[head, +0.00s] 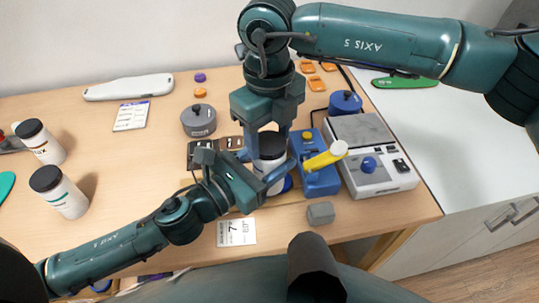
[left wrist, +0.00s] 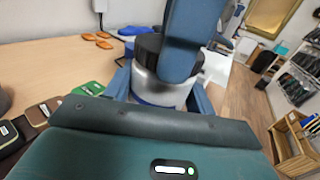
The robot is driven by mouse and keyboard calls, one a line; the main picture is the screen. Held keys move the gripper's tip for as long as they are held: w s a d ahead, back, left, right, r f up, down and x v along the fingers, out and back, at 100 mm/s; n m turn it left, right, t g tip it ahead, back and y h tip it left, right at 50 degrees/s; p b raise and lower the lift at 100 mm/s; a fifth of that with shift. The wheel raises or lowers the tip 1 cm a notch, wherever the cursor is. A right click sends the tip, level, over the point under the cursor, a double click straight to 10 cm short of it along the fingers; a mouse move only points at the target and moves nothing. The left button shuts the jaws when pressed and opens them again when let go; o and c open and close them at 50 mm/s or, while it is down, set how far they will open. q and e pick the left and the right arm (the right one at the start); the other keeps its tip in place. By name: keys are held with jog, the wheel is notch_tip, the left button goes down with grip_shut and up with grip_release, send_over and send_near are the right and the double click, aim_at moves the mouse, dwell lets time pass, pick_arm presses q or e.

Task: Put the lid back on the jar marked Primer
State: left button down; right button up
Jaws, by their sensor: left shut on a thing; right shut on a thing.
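A white jar (head: 273,166) stands near the middle of the table, also seen in the left wrist view (left wrist: 152,88). Its black lid (head: 271,143) sits at its mouth, seen too in the left wrist view (left wrist: 149,47); I cannot tell whether it is fully seated. My left gripper (head: 264,172) is shut on the jar body from the left. My right gripper (head: 269,152) reaches down from above and is shut on the lid; one of its fingers covers part of the lid in the left wrist view. The jar's marking is hidden.
Two black-lidded white jars (head: 40,142) (head: 60,192) stand at the left. A blue device (head: 318,178) with a yellow handle (head: 326,157) and a white scale (head: 379,178) stand close right. A grey pot (head: 198,121) is behind. A grey block (head: 320,213) lies near the front edge.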

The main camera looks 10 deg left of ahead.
jog(key=m, duration=0.4)
jog(key=o, duration=1.2)
jog(key=shift+c, duration=0.2)
notch_tip(320, 180, up, 12)
